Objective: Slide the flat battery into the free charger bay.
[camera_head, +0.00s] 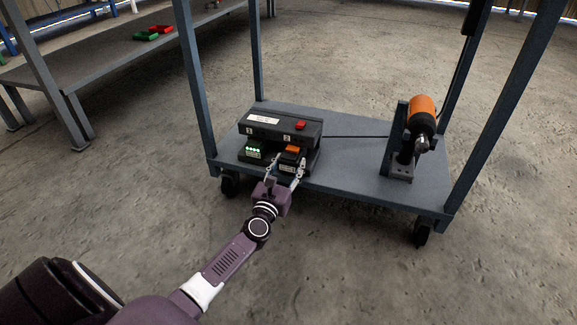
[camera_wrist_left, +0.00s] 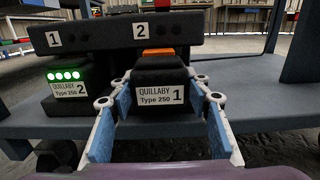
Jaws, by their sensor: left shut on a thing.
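The charger (camera_head: 267,129) is a dark block on the cart's lower shelf, with bays marked 1 and 2; its front also shows in the left wrist view (camera_wrist_left: 100,35). Under mark 1 sits a battery (camera_head: 252,149) with lit green lights, labelled 2 (camera_wrist_left: 68,92). My left gripper (camera_head: 284,167) is shut on the flat battery (camera_wrist_left: 158,88), a black block with an orange part on top, labelled 1. It is at the bay under mark 2, roughly level and lined up with it. How deep it sits is hidden. My right gripper is out of view.
An orange and black tool (camera_head: 421,115) stands in a holder at the shelf's right. A dark cable runs towards it from the charger. Cart posts (camera_head: 195,75) rise at the corners. The shelf (camera_head: 345,170) between charger and tool is otherwise clear.

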